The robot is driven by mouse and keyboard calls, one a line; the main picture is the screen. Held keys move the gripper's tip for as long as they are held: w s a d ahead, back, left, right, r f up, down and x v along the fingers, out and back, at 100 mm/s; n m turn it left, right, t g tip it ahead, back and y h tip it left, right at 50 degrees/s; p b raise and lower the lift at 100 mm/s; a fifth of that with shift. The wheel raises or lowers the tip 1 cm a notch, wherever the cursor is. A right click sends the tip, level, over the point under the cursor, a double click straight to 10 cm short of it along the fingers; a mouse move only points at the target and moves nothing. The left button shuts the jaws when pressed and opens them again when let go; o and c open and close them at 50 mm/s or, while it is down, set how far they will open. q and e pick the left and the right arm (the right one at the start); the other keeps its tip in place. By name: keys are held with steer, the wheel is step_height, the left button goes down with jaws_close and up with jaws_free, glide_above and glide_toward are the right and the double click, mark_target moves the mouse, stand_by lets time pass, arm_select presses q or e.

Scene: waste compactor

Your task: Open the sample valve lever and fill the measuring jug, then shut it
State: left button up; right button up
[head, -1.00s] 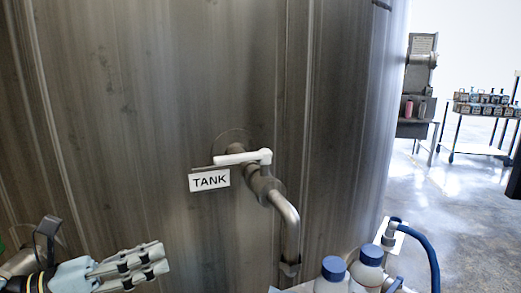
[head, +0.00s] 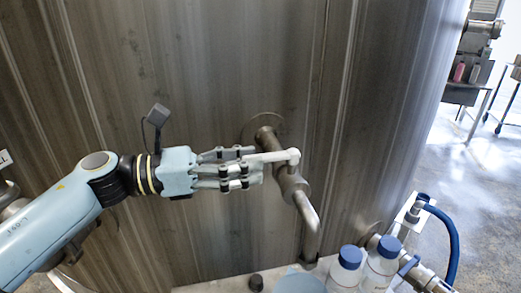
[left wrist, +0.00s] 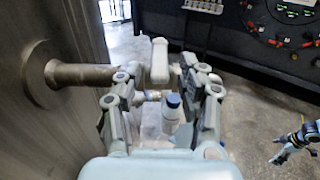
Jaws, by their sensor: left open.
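The white valve lever (head: 275,157) sits on the metal valve (head: 290,185) on the tank wall and points left, roughly level. My left gripper (head: 252,168) is open, with its fingers at the lever's free end. In the left wrist view the lever (left wrist: 160,62) shows between and beyond the open fingers; I cannot tell whether they touch it. The outlet pipe (head: 308,228) bends down from the valve. A pale blue vessel (head: 298,284), probably the measuring jug, shows at the bottom edge, partly cut off. My right gripper (left wrist: 291,146) seems to show at the right of the left wrist view, its jaws unclear.
Two white bottles with blue caps (head: 349,257) (head: 382,255) stand right of the outlet pipe. A blue hose (head: 452,235) curves at the right. The big steel tank (head: 220,60) fills the background. Open floor (head: 455,165) lies to the right.

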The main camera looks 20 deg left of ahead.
mark_target(271, 160)
arm_select(q)
steer(key=shift+p+x, duration=0.35)
steer(key=shift+x, duration=1.15)
jaws_close()
